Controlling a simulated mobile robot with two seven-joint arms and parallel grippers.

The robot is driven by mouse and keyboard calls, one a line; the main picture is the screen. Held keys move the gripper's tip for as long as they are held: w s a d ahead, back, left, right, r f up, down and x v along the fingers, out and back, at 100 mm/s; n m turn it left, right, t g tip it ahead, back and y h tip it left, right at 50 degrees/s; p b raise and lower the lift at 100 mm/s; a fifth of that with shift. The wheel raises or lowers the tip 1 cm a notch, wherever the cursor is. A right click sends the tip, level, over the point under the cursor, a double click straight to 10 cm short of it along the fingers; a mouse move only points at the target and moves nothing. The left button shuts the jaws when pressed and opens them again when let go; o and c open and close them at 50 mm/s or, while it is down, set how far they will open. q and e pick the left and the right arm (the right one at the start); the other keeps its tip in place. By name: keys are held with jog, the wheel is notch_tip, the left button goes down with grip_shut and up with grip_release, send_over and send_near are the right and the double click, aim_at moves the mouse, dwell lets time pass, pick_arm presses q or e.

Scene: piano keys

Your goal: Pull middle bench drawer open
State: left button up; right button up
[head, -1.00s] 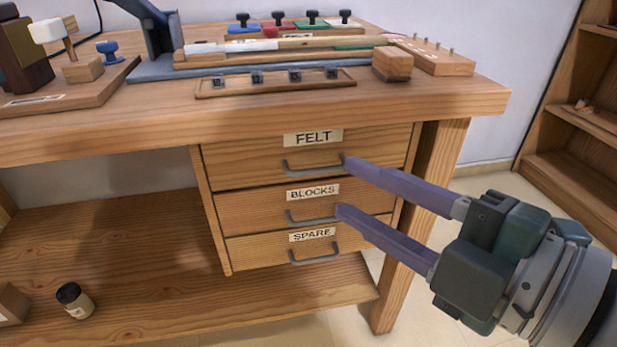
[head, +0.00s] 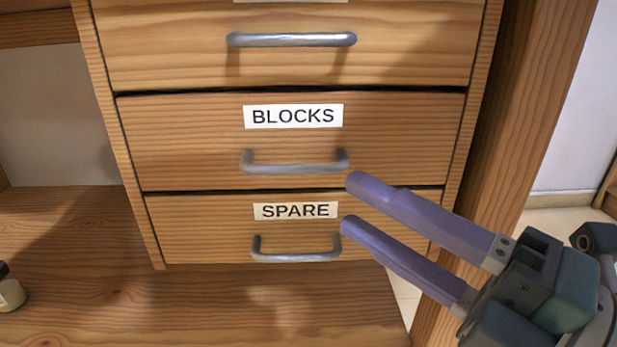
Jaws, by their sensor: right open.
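The middle bench drawer (head: 190,140) is labelled BLOCKS and looks shut, its front about level with the drawers above and below. Its grey bar handle (head: 295,167) sits below the label, in the middle of the drawer front. My right gripper (head: 351,206) comes in from the lower right, with two long purple fingers apart and nothing between them. Its upper fingertip appears just right of and slightly below the right end of the middle handle. Its lower fingertip appears beside the SPARE label. I cannot tell whether it touches the drawer fronts. My left gripper is not in view.
The top drawer with its handle (head: 291,40) is above, and the SPARE drawer with its handle (head: 297,255) is below. A bench leg (head: 510,130) stands right of the drawers. A lower shelf (head: 200,310) runs beneath, with a small jar (head: 10,290) at far left.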

aim_at(300, 172)
jog(key=b+x, duration=0.1)
jog(key=x, duration=0.3)
jog(key=shift+w+a+b, duration=0.2)
jog(key=shift+w+b, duration=0.1)
jog(key=shift+w, duration=0.1)
jog(key=shift+w+a+r, duration=0.15)
jog(key=shift+w+a, duration=0.3)
jog(key=shift+a, duration=0.1)
jog(key=shift+c, duration=0.3)
grip_shut()
